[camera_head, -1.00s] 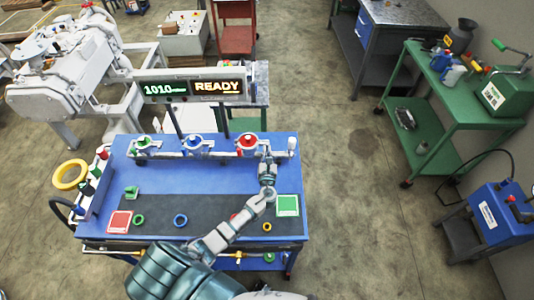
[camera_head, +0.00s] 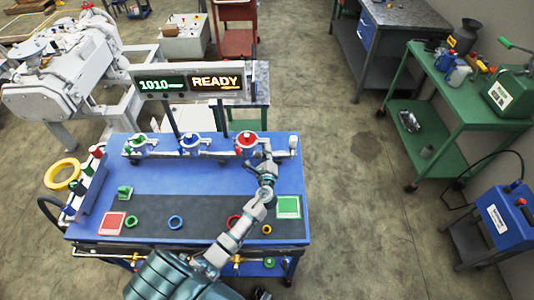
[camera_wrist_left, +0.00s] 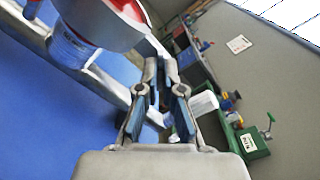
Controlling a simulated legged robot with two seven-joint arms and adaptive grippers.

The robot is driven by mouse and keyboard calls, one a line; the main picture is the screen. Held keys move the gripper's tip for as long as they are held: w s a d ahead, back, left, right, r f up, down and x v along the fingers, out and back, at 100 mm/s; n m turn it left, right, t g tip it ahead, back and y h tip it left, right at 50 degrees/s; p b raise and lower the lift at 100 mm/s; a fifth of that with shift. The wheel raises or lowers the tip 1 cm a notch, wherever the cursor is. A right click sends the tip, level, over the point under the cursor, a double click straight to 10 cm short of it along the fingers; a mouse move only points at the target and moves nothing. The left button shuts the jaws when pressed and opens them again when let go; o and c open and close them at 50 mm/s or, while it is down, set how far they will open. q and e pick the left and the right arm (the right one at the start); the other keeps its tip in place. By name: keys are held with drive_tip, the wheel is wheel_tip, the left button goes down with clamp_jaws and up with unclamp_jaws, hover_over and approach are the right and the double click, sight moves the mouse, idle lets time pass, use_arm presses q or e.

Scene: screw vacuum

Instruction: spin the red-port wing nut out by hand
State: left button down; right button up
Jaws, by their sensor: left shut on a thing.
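The red port (camera_head: 246,143) is the rightmost of three ports on the pipe along the bench's back edge. My left gripper (camera_head: 267,152) reaches its right side. In the left wrist view, the red port (camera_wrist_left: 118,12) fills the top left, with a metal clamp around it. My left gripper's fingers (camera_wrist_left: 162,68) are close together at the clamp's right side, shut on the wing nut. The nut itself is mostly hidden between the fingertips. My right gripper is not in view.
The green port (camera_head: 142,145) and blue port (camera_head: 190,144) stand left of the red one. A display (camera_head: 190,84) reading READY rises behind. The dark mat holds a red square (camera_head: 112,223), a green square (camera_head: 289,207) and several rings. The bench's middle is clear.

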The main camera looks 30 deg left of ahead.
use_arm(q)
drive_tip(key=shift+a+f+n+b, duration=0.1)
drive_tip(key=shift+n+b, duration=1.15)
drive_tip(key=shift+n, duration=1.05)
drive_tip(key=shift+f+n+b, duration=0.1)
drive_tip(key=shift+n+b, duration=1.1)
drive_tip(key=shift+n, duration=1.1)
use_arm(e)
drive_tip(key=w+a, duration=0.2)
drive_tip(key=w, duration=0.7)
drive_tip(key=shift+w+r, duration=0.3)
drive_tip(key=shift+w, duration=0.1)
use_arm(q)
drive_tip(key=c, duration=1.3)
unclamp_jaws()
drive_tip(key=shift+a, duration=0.1)
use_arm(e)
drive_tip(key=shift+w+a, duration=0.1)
